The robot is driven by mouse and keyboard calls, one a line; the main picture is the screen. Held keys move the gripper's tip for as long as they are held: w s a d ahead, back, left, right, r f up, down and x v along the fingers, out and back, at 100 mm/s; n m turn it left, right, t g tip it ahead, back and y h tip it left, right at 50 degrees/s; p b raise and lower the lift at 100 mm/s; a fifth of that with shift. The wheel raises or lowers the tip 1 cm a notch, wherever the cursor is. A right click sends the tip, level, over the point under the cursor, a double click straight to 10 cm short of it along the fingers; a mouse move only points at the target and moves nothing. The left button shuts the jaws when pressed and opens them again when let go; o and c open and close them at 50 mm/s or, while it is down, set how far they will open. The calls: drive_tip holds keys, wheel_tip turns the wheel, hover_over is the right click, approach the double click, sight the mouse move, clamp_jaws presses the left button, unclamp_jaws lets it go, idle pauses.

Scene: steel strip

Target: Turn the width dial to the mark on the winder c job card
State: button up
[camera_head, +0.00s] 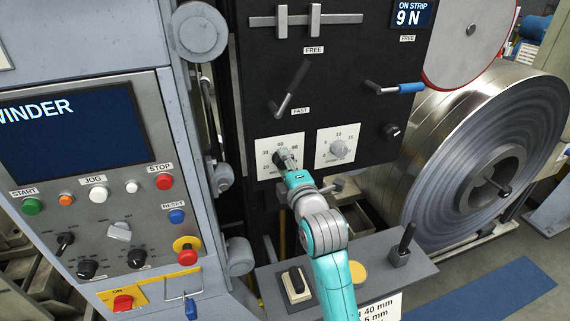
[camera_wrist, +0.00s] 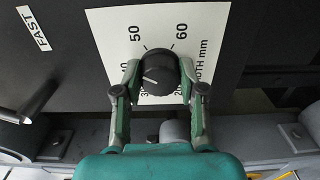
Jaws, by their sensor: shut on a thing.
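The width dial (camera_wrist: 158,72) is a black round knob with a white pointer line, on a white plate (camera_wrist: 108,32) marked 50 and 60, with "DTH mm" readable. The pointer line lies toward the lower left in the wrist view. My gripper (camera_wrist: 159,80) has one finger on each side of the knob and is shut on it. In the head view my gripper (camera_head: 286,165) reaches the left of two white dial plates and partly covers it. A white card (camera_head: 378,305) at the bottom shows "40 mm" and "5 mm"; my arm hides its left part.
A second dial (camera_head: 338,149) is just right of the gripper. A black lever (camera_head: 292,88) and a blue-handled lever (camera_head: 400,88) stick out above. The winder's button panel (camera_head: 100,195) is at left, a steel coil (camera_head: 480,150) at right. A grey shelf (camera_head: 420,272) lies below.

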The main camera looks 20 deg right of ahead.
drive_tip(key=n, duration=0.5)
drive_tip(key=shift+n, duration=0.3)
idle(0.5)
drive_tip(key=o, duration=1.1)
drive_tip(key=s, duration=1.2)
drive_tip(key=shift+f, duration=0.1)
